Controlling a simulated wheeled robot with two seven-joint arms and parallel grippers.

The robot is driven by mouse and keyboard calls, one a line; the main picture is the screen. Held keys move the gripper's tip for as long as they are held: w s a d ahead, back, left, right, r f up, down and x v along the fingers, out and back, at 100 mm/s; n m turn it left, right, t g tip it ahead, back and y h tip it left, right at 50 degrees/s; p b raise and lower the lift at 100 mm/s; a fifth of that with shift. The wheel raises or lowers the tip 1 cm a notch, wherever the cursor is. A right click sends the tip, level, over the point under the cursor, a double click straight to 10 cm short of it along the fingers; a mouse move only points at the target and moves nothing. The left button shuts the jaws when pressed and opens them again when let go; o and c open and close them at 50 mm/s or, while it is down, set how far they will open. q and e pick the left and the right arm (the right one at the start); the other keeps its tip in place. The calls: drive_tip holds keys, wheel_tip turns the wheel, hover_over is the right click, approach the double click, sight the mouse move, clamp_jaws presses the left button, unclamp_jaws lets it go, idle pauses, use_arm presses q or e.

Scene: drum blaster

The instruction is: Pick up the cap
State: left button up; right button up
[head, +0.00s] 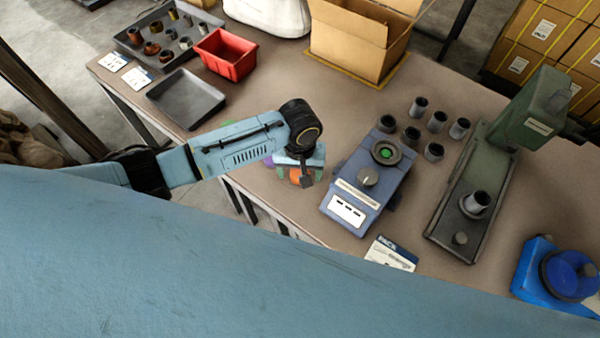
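No single piece can be told for certain as the cap. Several small grey cylindrical metal pieces (437,122) stand on the table right of the blue device, and one like them (476,202) stands on the green press's base. My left gripper (304,182) points down at the table's front edge, left of the blue device. A small orange thing (295,174) shows at its fingers, with purple and green bits beside it. The wrist hides most of them, so whether the fingers hold anything is unclear. My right gripper is not in view.
The blue device (349,201) with a green-centred round top stands mid-table, the green press (453,222) right of it. A dark tray (119,38) of rusty pieces, an empty tray (186,84), a red bin (222,69) and a cardboard box (345,36) sit behind.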

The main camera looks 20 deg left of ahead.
use_arm(q)
drive_tip(key=c, duration=1.1)
drive_tip(key=shift+o, duration=0.2)
drive_tip(key=shift+r, duration=0.15)
